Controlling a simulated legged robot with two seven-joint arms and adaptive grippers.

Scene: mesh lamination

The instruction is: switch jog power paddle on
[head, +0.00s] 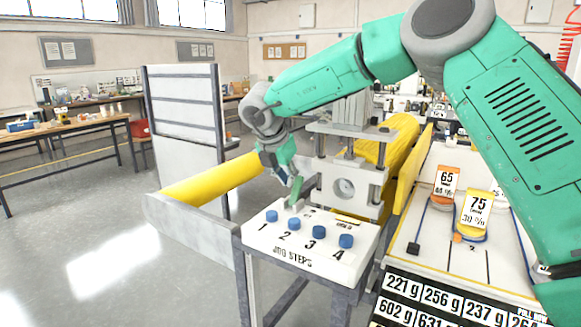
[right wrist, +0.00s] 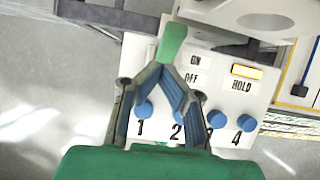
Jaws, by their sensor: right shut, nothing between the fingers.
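The green paddle (right wrist: 172,42) stands on the white jog box (head: 304,248), left of its ON and OFF labels in the right wrist view. It also shows in the head view (head: 296,190), rising just behind the blue buttons. Its far end points toward the top of the wrist view, past the ON label. My right gripper (right wrist: 161,69) is shut and empty. Its fingertips meet at the near, lower end of the paddle; I cannot tell whether they touch it. In the head view my right gripper (head: 286,178) is above the box's back left. My left gripper is not in view.
Several numbered blue buttons (head: 319,232) line the box front, below the fingers. The press frame (head: 346,187) and yellow roll (head: 210,179) stand close behind. Open floor lies left.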

